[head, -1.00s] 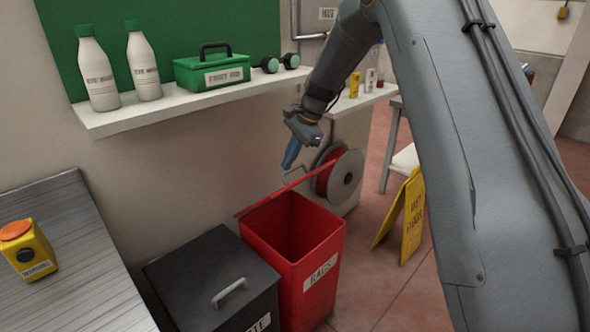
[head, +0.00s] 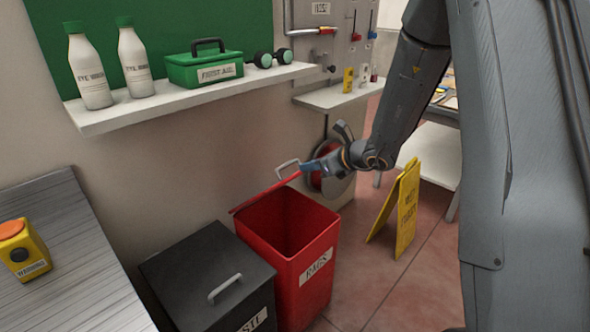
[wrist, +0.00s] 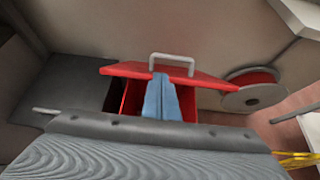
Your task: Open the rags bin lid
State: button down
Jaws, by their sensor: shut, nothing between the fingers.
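The red rags bin (head: 318,262) stands on the floor with its mouth open and its dark inside showing. Its red lid (head: 262,193) is swung up at the back edge and seen nearly edge-on in the head view. The lid's grey handle (head: 287,168) sticks up from it; in the wrist view the handle (wrist: 171,60) stands above the lid (wrist: 200,78). My gripper (head: 306,168) has blue fingers that are shut and empty. It is just right of the handle in the head view. In the wrist view the fingers (wrist: 160,82) reach to the lid; whether they touch it is unclear.
A black waste bin (head: 205,265) stands left of the rags bin. A yellow wet-floor sign (head: 402,208) is at right. A red reel (head: 318,180) is behind my gripper. A white shelf (head: 190,100) with bottles and a green first-aid box (head: 204,68) is above.

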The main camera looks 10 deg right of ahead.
jog(key=p+x, duration=0.1)
jog(key=x, duration=0.8)
jog(key=shift+w+a+f+p, duration=0.2)
jog(key=shift+w+f+p, duration=0.05)
jog(key=shift+p, duration=0.05)
